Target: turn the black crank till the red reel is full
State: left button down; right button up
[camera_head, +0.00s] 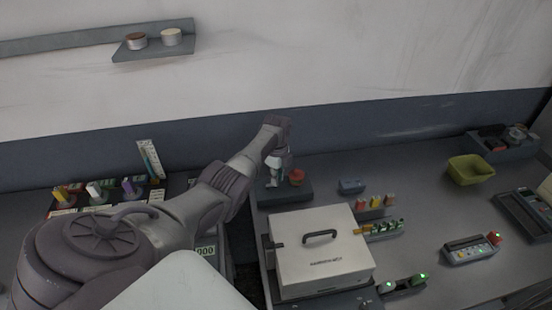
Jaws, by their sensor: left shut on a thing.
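My left arm reaches in from the left across the bench. My left gripper (273,182) is at a dark base (294,192) near the back wall, just left of the red reel (297,175). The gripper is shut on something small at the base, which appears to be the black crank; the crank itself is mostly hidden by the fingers. The red reel stands upright on the base, apart from the fingers. How much is wound on it is too small to tell. My right gripper is not in view.
A white box with a dark handle (322,260) stands in front of the base. A small blue-grey block (351,186) and a row of coloured pieces (376,203) are to the right. A yellow-green bin (470,170) is farther right. Clear bench lies between them.

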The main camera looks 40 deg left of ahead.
pick_arm(q)
jog(key=m, duration=0.3)
jog(key=s+m, duration=0.1)
jog(key=shift+d+m, duration=0.4)
jog(key=m, duration=0.2)
jog(key=shift+s+d+m, duration=0.15)
jog(key=shift+s+m, duration=0.15)
jog(key=shift+s, duration=0.05)
jog(key=m, duration=0.2)
jog(key=s+m, duration=0.1)
jog(key=shift+m, duration=0.4)
jog(key=shift+s+m+b, duration=0.3)
jog(key=shift+m, duration=0.5)
jog(key=m, duration=0.1)
jog(key=m+b, duration=0.1)
jog(key=shift+s+m, duration=0.3)
jog(key=shift+s+a+m+b, duration=0.25)
jog(key=shift+m+b, duration=0.65)
jog(key=shift+b, duration=0.05)
jog(key=shift+s+m+b, duration=0.1)
jog(key=shift+m+b, duration=0.45)
jog(key=shift+m, duration=0.05)
jog(key=shift+r, duration=0.1)
